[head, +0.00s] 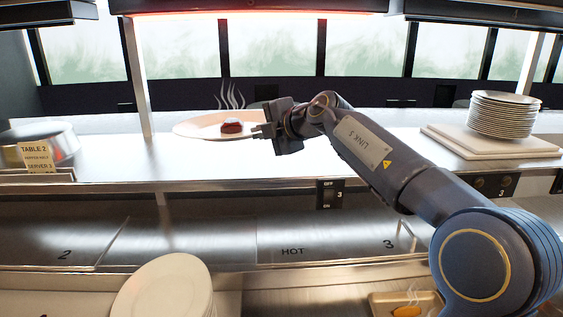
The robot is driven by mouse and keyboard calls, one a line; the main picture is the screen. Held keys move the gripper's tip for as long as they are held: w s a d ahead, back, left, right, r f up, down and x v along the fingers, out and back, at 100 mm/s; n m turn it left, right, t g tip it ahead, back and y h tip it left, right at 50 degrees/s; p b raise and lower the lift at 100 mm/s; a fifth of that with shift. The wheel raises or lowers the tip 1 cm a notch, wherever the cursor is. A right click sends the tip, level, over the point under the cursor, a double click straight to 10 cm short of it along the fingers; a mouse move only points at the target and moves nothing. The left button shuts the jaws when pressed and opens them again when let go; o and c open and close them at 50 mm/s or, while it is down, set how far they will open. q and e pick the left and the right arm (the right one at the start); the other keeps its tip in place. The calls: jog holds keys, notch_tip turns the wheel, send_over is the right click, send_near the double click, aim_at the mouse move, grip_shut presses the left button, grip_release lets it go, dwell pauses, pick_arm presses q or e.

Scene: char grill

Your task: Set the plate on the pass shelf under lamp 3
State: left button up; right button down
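A white plate (195,129) with a small dark red-brown piece of food (231,127), steam rising from it, is over the pass shelf (200,165), left of centre. My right gripper (261,131) is at the plate's right rim, its fingers close together on the rim. I cannot tell whether the plate's underside touches the shelf. A heat lamp (250,9) glows red above this part of the shelf. My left gripper is not in view.
A stack of plates (503,113) stands on a pale board (470,140) at right. More plates (165,290) are below in front. A metal post (137,80) rises left of the plate.

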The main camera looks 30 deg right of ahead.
jog(key=w+d+f, duration=0.2)
jog(key=w+d, duration=0.1)
jog(key=d, duration=0.2)
send_over(282, 172)
notch_tip(282, 172, down, 5)
jog(key=shift+a+f, duration=0.1)
jog(key=shift+a, duration=0.05)
jog(key=shift+w+f, duration=0.15)
jog(key=shift+f, duration=0.05)
jog(key=f, duration=0.3)
jog(key=shift+d+f, duration=0.1)
jog(key=shift+d, duration=0.15)
jog(key=shift+f, duration=0.1)
jog(key=c, duration=1.9)
grip_release()
jog(key=shift+f, duration=0.15)
